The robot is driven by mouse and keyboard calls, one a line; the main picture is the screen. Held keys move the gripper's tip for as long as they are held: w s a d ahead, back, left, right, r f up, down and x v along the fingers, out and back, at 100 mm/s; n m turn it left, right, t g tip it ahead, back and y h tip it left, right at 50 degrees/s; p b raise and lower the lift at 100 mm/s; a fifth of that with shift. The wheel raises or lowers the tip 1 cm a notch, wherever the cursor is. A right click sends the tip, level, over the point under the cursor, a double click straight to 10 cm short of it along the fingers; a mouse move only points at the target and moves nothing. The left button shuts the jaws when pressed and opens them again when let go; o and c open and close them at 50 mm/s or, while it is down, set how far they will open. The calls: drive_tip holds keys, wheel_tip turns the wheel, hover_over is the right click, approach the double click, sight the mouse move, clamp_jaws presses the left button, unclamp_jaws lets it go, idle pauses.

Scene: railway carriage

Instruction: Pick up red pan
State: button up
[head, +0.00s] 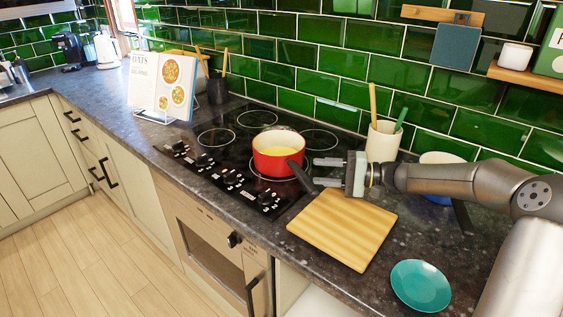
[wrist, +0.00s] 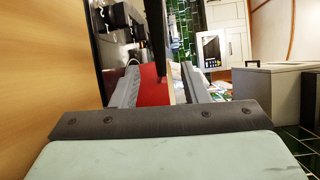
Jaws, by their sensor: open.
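The red pan (head: 277,160) stands upright on the black hob (head: 214,163), with something yellow inside. Its black handle (head: 299,177) points toward the counter's front edge and the wooden board. My gripper (head: 314,171) is open and empty, just right of the pan, with its fingers pointing at the pan and close to the handle. In the wrist view the pan's red side (wrist: 152,90) shows between my two fingers (wrist: 160,82), and the dark handle (wrist: 156,40) shows ahead between them. I cannot tell whether a fingertip touches the handle.
A wooden chopping board (head: 342,228) lies below my gripper. A cream utensil pot (head: 382,143) stands behind it near the green tiled wall. A teal plate (head: 420,286) lies at the front right. A recipe book (head: 165,85) stands left of the hob. The hob's left side is clear.

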sight(292, 169)
drive_tip(key=a, duration=0.3)
drive_tip(key=a+p, duration=0.1)
drive_tip(key=a, duration=0.2)
drive_tip(key=w+a, duration=0.1)
drive_tip(key=a, duration=0.2)
drive_tip(key=shift+a+f, duration=0.2)
drive_tip(key=shift+f, duration=0.1)
drive_tip(key=shift+r, duration=0.1)
clamp_jaws()
